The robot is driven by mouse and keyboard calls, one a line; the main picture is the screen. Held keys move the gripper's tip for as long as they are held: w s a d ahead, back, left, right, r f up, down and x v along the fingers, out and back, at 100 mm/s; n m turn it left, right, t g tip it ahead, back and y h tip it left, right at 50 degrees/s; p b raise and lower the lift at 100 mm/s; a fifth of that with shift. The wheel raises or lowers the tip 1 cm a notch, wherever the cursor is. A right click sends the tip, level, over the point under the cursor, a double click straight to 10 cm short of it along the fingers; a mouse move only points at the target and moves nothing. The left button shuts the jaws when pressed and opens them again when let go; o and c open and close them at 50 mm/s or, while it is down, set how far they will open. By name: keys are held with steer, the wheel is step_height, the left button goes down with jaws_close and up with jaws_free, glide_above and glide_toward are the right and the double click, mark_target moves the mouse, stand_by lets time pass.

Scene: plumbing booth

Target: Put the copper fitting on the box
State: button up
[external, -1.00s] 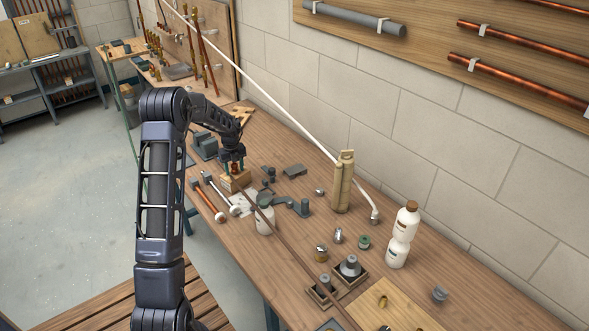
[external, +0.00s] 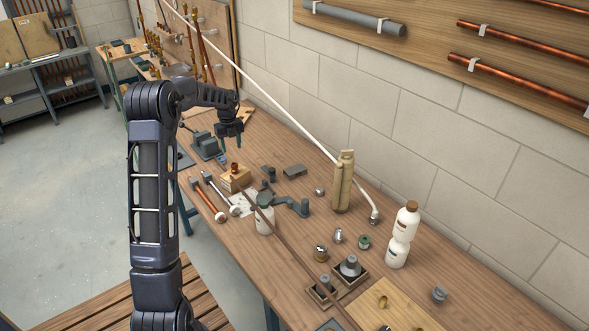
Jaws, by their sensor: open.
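The copper fitting (external: 235,168) is a small reddish-brown piece that sits on top of the wooden box (external: 236,182), near the left edge of the workbench. My gripper (external: 229,137) is above and slightly left of the fitting, clear of it. It is open and empty. The fingertips are small and dark in this view.
A grey vise (external: 207,146) stands behind the box. A hammer (external: 211,203) lies at the bench's left edge. A long brown pipe (external: 289,249) crosses the bench.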

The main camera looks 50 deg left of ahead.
steer(key=s+d+r+n+t, duration=0.1)
steer(key=s+d+r+n, duration=0.15)
steer(key=d+r, duration=0.65)
steer(key=s+d+r+n+y, duration=0.1)
steer(key=d+r+n, duration=0.25)
steer(key=d, duration=1.05)
steer(key=s+d+r+n+t, duration=0.1)
steer(key=d+r+n, duration=0.3)
steer(key=d, duration=0.8)
steer(key=s+d+n+t, duration=0.1)
steer(key=s+d+n, duration=0.4)
steer(key=s+d, duration=0.5)
steer(key=s+d+f+n+t+h, duration=0.1)
steer(key=s+d+n, duration=0.3)
steer(key=s+d, duration=0.7)
steer(key=s, duration=0.2)
steer(key=shift+s+f+n+t, duration=0.3)
steer(key=shift+n, duration=0.1)
